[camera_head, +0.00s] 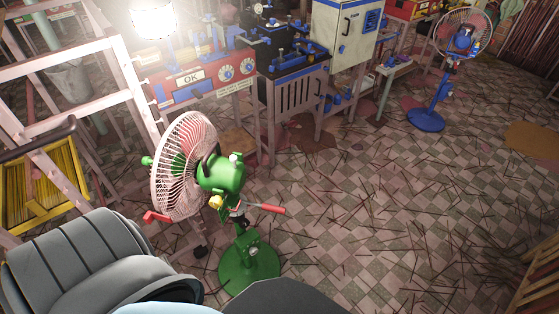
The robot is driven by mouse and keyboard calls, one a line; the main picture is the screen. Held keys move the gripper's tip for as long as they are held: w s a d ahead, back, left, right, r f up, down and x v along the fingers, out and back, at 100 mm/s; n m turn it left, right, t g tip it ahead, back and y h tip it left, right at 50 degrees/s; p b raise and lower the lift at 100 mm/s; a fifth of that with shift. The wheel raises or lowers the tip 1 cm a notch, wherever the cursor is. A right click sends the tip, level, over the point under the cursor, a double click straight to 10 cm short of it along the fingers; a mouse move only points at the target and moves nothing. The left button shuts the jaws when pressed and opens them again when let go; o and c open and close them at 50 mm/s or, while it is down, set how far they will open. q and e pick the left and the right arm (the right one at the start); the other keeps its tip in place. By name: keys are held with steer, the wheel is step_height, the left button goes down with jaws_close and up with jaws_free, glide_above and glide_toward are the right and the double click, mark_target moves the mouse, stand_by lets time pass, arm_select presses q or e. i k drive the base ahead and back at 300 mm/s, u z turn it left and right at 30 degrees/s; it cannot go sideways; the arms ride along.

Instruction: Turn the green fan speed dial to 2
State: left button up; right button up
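A green fan (221,177) stands upright on a round green base (249,266) in the middle of the view. Its pale round cage (180,165) faces left. A small yellow knob (216,202) sits low on the green motor housing, and a small pale part (236,157) sits on top of the housing. I cannot tell which of these is the speed dial, and no speed number is readable. Red-ended handles (268,208) stick out on both sides below the housing. Neither of my grippers shows.
A blue fan (427,119) stands at the far right. A red and blue machine with an OK sign (189,77) and a workbench (292,79) stand behind the green fan. Pale wooden frames and a yellow crate are at the left. Thin sticks litter the open tiled floor at right.

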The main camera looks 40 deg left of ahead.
mark_target(253, 250)
steer(key=i, duration=1.75)
steer(key=u, duration=2.45)
